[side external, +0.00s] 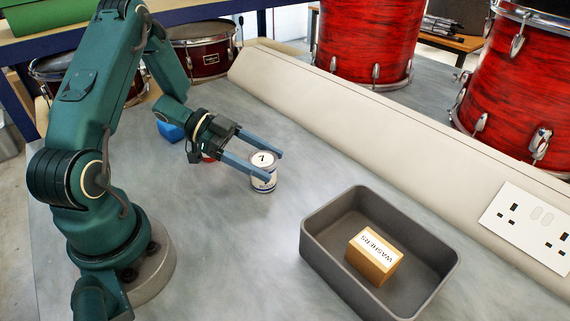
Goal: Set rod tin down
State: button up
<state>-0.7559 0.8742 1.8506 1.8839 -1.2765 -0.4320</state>
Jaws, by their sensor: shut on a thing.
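The tin (263,181) is a small white cylinder with a blue band and a dark mark on its pale lid. It is upright near the middle of the bench. My gripper (269,163) reaches in from the left with its two blue-grey fingers on either side of the tin. It is shut on the tin near its top. I cannot tell whether the tin's base touches the bench or is slightly above it. The label's wording is too small to read.
A grey open tray (324,259) at the front right holds a wooden box (374,257) labelled WASHERS. A blue object (169,131) and a partly hidden red one (209,158) are near my wrist. Beige trunking (340,120) edges the back. Bench around the tin is clear.

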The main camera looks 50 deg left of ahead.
jog(key=o, duration=1.5)
jog(key=shift+f, duration=0.1)
jog(key=shift+c, duration=0.2)
